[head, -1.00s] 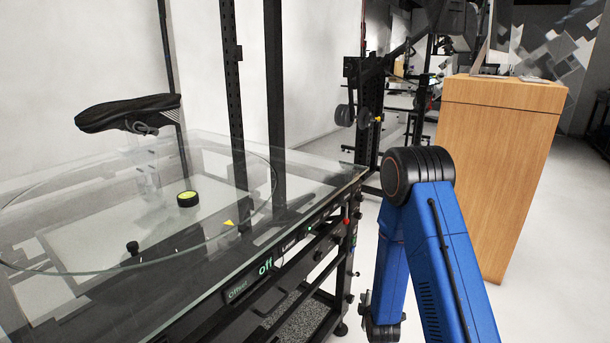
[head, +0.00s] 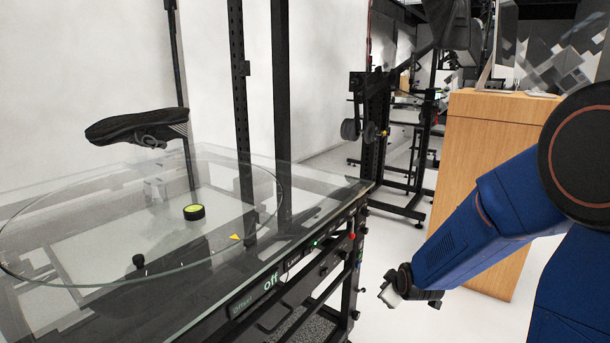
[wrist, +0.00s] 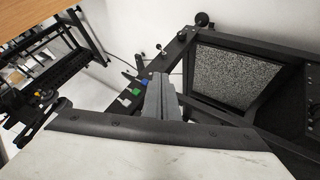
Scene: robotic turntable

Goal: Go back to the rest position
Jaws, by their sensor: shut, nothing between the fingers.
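My blue arm reaches down from the right in the head view. The end of my gripper (head: 393,294) shows low over the floor, right of the turntable's front edge. In the wrist view the grey fingers of my gripper (wrist: 160,82) are together with nothing between them. The glass turntable (head: 80,255) stands at the left. Its front panel shows "off" in green letters, with a red button (head: 351,236) further right. In the wrist view, coloured buttons (wrist: 136,91) on the dark frame lie just left of the fingers in the picture; the distance to them is unclear.
A black shoe (head: 137,127) is held above the glass. A black and yellow disc (head: 194,212) sits on the turntable. A wooden cabinet (head: 470,165) stands behind my arm. White floor (head: 385,245) is open between turntable and cabinet. Black stands are at the back.

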